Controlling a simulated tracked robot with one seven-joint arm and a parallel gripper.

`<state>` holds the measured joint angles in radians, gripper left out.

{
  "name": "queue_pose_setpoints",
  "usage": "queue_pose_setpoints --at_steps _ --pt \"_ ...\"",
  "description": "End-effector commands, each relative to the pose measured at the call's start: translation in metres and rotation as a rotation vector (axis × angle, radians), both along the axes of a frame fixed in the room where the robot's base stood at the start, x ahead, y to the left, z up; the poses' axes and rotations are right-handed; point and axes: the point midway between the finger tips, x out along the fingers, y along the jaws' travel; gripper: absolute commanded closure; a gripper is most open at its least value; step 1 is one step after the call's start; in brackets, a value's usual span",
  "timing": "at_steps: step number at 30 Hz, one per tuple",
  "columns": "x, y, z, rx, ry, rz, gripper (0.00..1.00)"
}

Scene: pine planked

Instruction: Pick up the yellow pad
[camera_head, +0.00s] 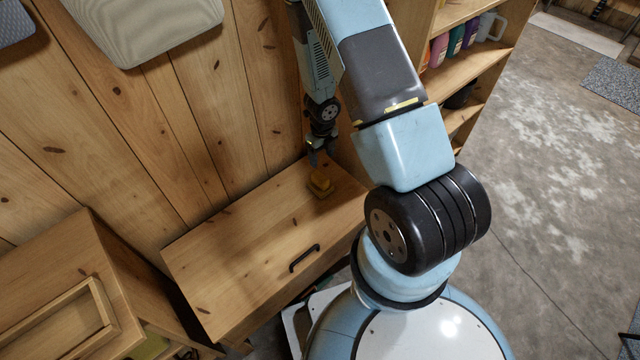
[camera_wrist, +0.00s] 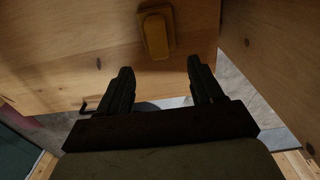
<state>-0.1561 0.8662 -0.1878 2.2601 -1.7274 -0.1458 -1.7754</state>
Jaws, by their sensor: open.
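The yellow pad (camera_head: 320,183) lies on top of the wooden cabinet (camera_head: 240,247), near its back right corner. In the wrist view the yellow pad (camera_wrist: 156,34) is a small block with a raised middle, beyond the fingertips and slightly left of centre between them. My gripper (camera_head: 322,155) is above the pad in the head view, with its fingers pointing down. In the wrist view my gripper (camera_wrist: 160,75) has its two dark fingers spread apart with nothing between them. The fingers are apart from the pad.
The plank wall (camera_head: 200,120) stands close behind the cabinet top. A shelf unit with several bottles (camera_head: 455,42) is at the right. A lower wooden cabinet with a framed tray (camera_head: 62,325) is at the left. The cabinet top left of the pad is clear.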

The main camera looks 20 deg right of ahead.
Motion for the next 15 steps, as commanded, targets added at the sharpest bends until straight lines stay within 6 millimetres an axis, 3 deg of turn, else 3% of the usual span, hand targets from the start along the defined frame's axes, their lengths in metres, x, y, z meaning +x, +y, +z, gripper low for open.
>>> queue_pose_setpoints --at_steps 15 --pt "-0.002 0.001 -0.038 -0.002 0.007 -0.003 0.34"
